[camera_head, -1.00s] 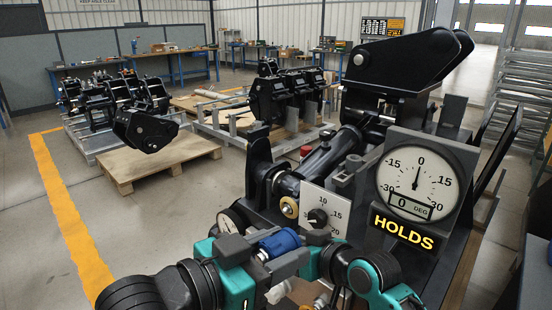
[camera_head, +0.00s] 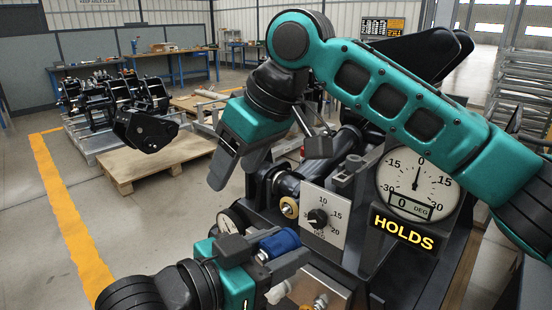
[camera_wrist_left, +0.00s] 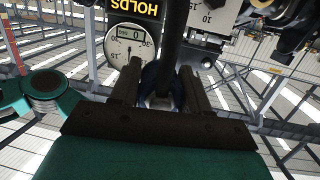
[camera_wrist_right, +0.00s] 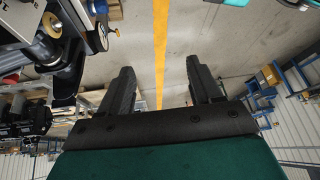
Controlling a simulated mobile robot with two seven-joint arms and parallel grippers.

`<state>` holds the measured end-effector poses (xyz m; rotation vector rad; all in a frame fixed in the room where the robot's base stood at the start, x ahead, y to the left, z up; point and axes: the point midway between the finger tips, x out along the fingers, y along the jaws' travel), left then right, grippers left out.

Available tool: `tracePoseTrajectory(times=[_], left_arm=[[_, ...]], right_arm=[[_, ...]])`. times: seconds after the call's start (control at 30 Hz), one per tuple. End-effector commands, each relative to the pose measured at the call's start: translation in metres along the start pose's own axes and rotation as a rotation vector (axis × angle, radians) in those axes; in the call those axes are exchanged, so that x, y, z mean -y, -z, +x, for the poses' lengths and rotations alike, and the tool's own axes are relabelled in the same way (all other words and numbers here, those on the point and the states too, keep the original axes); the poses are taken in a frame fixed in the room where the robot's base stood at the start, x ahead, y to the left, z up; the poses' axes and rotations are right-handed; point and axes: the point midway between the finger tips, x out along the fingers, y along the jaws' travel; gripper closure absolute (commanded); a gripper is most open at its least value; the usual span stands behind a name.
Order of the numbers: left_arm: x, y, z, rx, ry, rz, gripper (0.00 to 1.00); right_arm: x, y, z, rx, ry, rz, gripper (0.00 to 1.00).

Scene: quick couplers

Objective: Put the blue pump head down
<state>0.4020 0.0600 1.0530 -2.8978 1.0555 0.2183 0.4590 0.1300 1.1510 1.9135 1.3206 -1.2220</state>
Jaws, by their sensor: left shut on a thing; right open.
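The blue pump head (camera_head: 279,243) is a short blue cylinder low in the middle of the head view. My left gripper (camera_head: 284,252) comes in from the lower left and is shut on it. In the left wrist view a bit of the blue pump head (camera_wrist_left: 150,74) shows between the two fingers; a dark bar partly hides it. I cannot tell whether it touches anything below. My right gripper (camera_head: 230,172) is up and to the left of it, pointing down. It is open, and the right wrist view shows nothing between its fingers (camera_wrist_right: 162,88).
A dial gauge (camera_head: 420,183) reads 0 above a "HOLDS" sign (camera_head: 402,232). A white knob panel (camera_head: 326,217) stands close right of the pump head. My right arm crosses above the machine.

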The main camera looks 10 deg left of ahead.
Motion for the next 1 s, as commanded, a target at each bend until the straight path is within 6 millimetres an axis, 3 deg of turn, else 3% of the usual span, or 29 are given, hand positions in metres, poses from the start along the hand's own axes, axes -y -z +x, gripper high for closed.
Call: tracePoseTrajectory(times=[0.2,0.47,0.67,1.0], left_arm=[[0.0,0.0,0.0,-0.001,0.0,0.0,0.96],[0.0,0.0,0.0,-0.001,0.0,0.0,0.96],[0.0,0.0,0.0,-0.001,0.0,0.0,0.96],[0.0,0.0,0.0,-0.001,0.0,0.0,0.96]], right_arm=[[0.02,-0.034,-0.042,0.304,-0.076,0.142,0.36],[0.028,-0.055,-0.069,0.465,-0.142,0.237,0.36],[0.027,-0.065,-0.055,0.478,-0.145,0.244,0.36],[0.022,-0.095,0.002,0.476,-0.144,0.242,0.36]])
